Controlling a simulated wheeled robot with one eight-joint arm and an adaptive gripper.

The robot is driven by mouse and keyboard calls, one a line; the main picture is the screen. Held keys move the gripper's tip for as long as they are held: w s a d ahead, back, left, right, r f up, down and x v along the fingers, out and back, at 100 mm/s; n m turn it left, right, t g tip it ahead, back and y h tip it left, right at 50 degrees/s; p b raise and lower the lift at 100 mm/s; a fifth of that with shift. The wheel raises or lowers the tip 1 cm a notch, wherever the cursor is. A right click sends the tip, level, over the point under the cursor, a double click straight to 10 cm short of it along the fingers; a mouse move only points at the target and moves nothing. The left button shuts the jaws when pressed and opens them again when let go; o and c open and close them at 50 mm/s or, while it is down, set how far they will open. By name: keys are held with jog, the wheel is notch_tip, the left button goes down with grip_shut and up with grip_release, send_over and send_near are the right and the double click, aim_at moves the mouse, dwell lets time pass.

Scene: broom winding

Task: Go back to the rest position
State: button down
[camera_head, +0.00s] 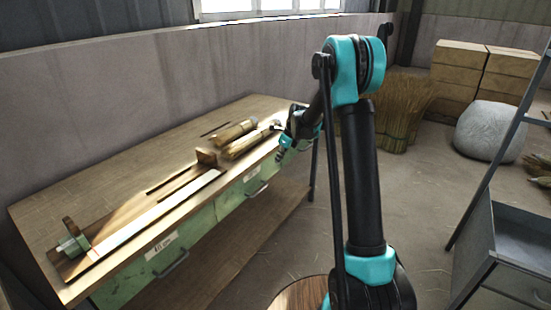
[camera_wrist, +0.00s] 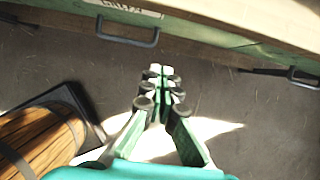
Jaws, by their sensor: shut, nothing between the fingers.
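My gripper (camera_head: 284,146) is at the front edge of the wooden workbench (camera_head: 90,189), near its right end, in the head view. In the wrist view my gripper (camera_wrist: 160,72) is shut with its fingertips together and nothing between them. It points toward the bench's green drawer front (camera_wrist: 190,32), with floor showing below. My arm rises in the middle of the head view and bends down to the left toward the bench.
On the bench lie straw bundles (camera_head: 235,132) and a wooden winding jig (camera_head: 150,208) with a green clamp (camera_head: 73,244). A metal cart (camera_head: 510,245) stands at right. Floor between bench and cart is open.

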jog(key=s+d+r+n+h, duration=0.1)
jog(key=s+d+r+n, duration=0.1)
jog(key=s+d+n, duration=0.3)
jog(key=s+r+n, duration=0.2)
jog(key=s+r, duration=0.1)
jog(key=s, duration=0.3)
jog(key=s+d+f+n+h, duration=0.1)
jog(key=s+d+n, duration=0.2)
jog(key=s+n, duration=0.3)
jog(key=s+d+f+n+t, duration=0.1)
jog(key=s+d+n, duration=0.2)
jog(key=s, duration=1.1)
jog(key=s+d+f+n+h, duration=0.1)
jog(key=s+d+n, duration=0.2)
jog(key=s+n, duration=0.6)
jog(key=shift+s+f+t+h, duration=0.25)
jog(key=shift+s+t+h, duration=0.05)
jog(key=shift+s, duration=0.35)
